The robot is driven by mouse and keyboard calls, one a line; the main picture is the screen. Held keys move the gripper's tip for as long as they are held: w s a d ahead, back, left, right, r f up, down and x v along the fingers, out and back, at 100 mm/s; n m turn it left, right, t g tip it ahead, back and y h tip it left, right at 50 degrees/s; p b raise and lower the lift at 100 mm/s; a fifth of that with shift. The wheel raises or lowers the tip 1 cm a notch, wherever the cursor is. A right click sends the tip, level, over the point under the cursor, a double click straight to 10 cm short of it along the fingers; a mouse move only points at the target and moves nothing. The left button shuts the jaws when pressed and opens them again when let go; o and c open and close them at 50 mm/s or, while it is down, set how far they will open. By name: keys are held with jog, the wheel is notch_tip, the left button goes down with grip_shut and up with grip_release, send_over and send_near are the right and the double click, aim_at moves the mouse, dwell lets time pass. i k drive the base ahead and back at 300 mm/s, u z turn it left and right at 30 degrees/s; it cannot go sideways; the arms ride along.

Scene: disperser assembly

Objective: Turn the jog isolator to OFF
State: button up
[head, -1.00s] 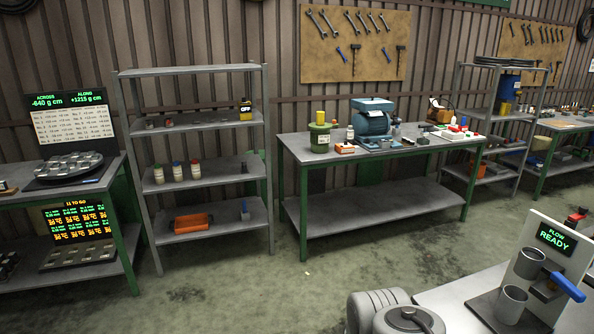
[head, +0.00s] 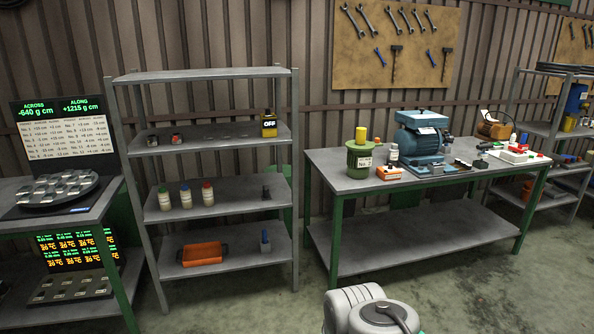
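A small yellow box with a black top part reading OFF (head: 269,124) stands at the right end of the grey shelf unit's upper middle shelf. It may be the jog isolator, but its knob or lever is too small to make out. My gripper is not in view. Only a grey-white rounded part of my own arm shows at the bottom, right of centre.
The grey shelf unit (head: 208,75) also holds several bottles (head: 186,195) and an orange tray (head: 202,254). A green-legged workbench (head: 335,180) to its right carries a blue machine (head: 421,134) and a green canister (head: 360,158). Floor (head: 250,312) in front is clear.

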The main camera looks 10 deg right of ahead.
aim_at(515, 150)
jog(key=z, duration=0.25)
jog(key=i, duration=0.8)
jog(key=z, duration=1)
jog(key=i, duration=0.95)
jog(key=z, duration=0.6)
jog(key=i, duration=1.65)
jog(key=z, duration=0.65)
jog(key=k, duration=0.65)
jog(key=z, duration=0.6)
jog(key=i, duration=3.45)
jog(key=u, duration=1)
jog(key=i, duration=0.85)
jog(key=u, duration=1.05)
